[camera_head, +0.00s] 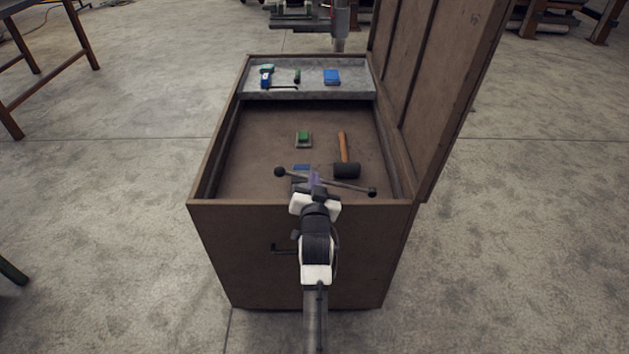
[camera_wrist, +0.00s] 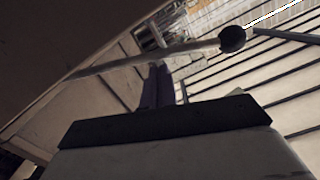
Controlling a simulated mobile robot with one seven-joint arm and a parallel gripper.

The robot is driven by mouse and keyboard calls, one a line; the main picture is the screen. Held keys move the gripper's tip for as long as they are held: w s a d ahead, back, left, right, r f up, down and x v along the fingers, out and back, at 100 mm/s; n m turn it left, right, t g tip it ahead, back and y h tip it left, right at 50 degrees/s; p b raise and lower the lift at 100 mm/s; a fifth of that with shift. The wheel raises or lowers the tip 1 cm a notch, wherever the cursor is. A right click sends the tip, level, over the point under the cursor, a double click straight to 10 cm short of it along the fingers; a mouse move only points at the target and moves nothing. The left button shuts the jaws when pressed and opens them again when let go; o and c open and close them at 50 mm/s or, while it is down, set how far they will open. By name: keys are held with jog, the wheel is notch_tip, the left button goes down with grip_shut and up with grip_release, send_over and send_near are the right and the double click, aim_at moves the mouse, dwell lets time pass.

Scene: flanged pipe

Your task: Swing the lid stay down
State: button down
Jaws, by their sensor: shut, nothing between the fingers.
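The lid stay (camera_head: 346,185) is a thin grey rod with a round dark knob at its left end and a dark piece at its right end, near the chest's front right corner. It appears nearly level across the front of the open chest, knob end slightly higher in the picture. In the wrist view the rod (camera_wrist: 190,47) crosses just past my fingertips, with its knob at upper right. My gripper (camera_head: 315,179) is shut and empty, its purple fingers at the rod's middle; it also shows in the wrist view (camera_wrist: 157,72). I cannot tell whether they touch the rod.
The brown chest (camera_head: 225,222) stands open, its lid (camera_head: 440,90) raised at the right. Inside lie a hammer (camera_head: 343,148), a green-topped block (camera_head: 303,138) and a partly hidden blue item (camera_head: 302,168). A grey tray (camera_head: 310,95) with small items spans the back.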

jog(key=f+n+b, duration=0.1)
jog(key=a+f+n+b, duration=0.1)
jog(key=f, duration=0.1)
jog(key=shift+f, duration=0.1)
dwell(0.3)
